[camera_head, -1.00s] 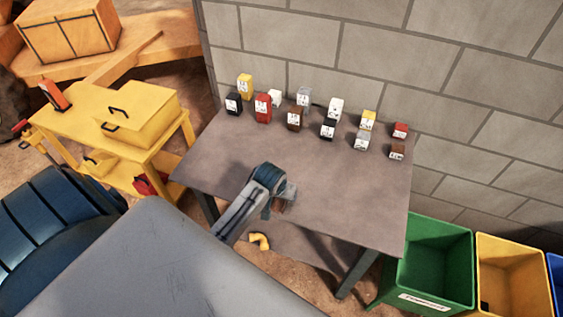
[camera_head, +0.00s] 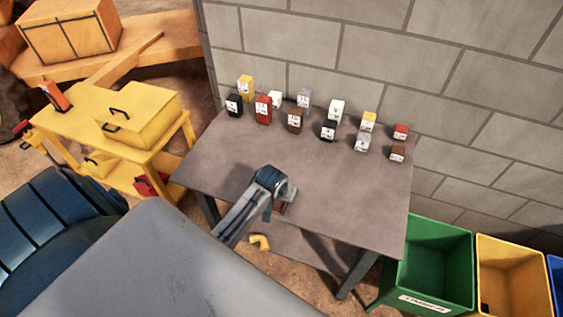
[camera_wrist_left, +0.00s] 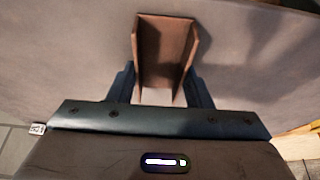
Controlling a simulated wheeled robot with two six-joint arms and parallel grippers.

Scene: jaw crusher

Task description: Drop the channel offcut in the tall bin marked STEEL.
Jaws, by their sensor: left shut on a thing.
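The channel offcut (camera_wrist_left: 165,52) is a rusty brown U-shaped piece, seen from its open side in the left wrist view. My left gripper (camera_wrist_left: 163,92) is shut on its near end, with a finger on each side. In the head view my left gripper (camera_head: 279,194) is over the front part of the grey table, and only a small brown bit of the offcut (camera_head: 287,208) shows beside it. I can read no STEEL mark. My right gripper is not in view.
A yellow bin (camera_head: 512,275) and the edge of a blue bin (camera_head: 556,280) stand right of the green one. Several small labelled blocks, such as a red one (camera_head: 263,109), line the table's (camera_head: 220,160) back. A yellow cart (camera_head: 110,135) is at left. A block wall is behind.

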